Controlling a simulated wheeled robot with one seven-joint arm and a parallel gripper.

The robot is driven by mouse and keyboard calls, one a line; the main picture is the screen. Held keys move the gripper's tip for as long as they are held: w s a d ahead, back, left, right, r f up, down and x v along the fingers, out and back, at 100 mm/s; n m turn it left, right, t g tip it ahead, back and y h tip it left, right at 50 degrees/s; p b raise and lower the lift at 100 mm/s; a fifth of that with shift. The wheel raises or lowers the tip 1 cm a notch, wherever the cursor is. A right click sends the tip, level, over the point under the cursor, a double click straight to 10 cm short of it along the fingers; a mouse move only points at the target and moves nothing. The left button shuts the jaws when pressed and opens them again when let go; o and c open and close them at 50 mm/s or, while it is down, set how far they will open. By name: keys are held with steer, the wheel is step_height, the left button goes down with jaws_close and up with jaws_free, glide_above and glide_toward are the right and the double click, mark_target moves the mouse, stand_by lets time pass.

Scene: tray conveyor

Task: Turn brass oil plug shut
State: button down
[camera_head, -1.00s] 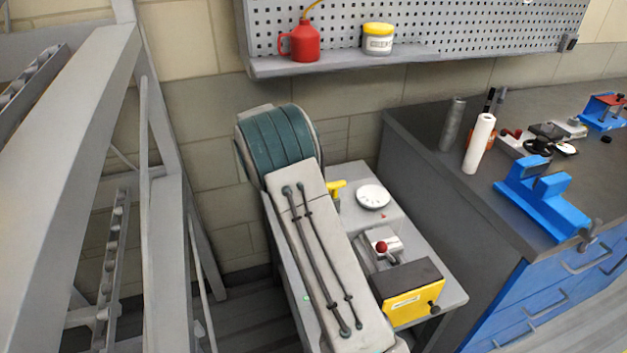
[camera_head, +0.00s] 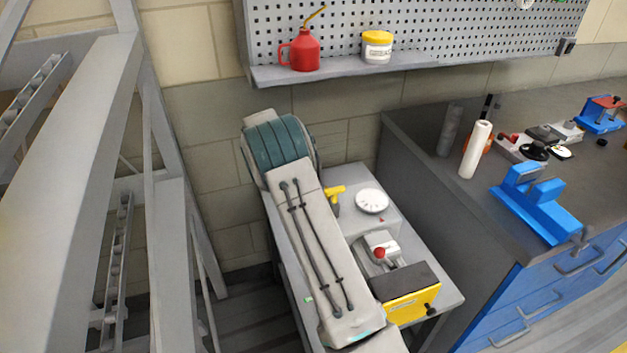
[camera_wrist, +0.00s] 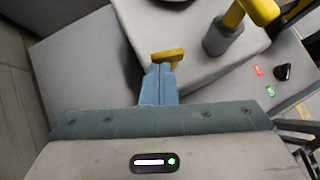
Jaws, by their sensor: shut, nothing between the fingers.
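A brass-yellow plug (camera_wrist: 168,56) with a flat, bar-like grip stands on the grey housing in the wrist view. My gripper (camera_wrist: 159,68) has its blue fingers shut together, with the tips right at the near side of the plug. Nothing is between them. I cannot tell whether the tips touch the plug. The plug's lower part is hidden by the fingers. In the head view my arm covers the gripper, and I cannot make out the plug there.
A yellow handle on a grey post (camera_wrist: 220,38) stands right of the plug. The bench holds a white dial (camera_head: 372,201), a red-knobbed lever (camera_head: 379,253) and a yellow-fronted box (camera_head: 410,304). A blue-drawer workbench (camera_head: 560,290) is at right.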

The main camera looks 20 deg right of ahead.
steer(key=m+g+p, duration=0.1)
steer(key=m+g+y+p, duration=0.1)
steer(key=m, duration=0.1)
steer(key=shift+w+d, duration=0.5)
steer(key=shift+d, duration=0.1)
steer(key=shift+w+d+p, duration=0.1)
steer(key=shift+d+p, duration=0.1)
steer(key=shift+p, duration=0.2)
steer(key=shift+d+p, duration=0.3)
steer(key=shift+d, duration=0.8)
stand_by(0.6)
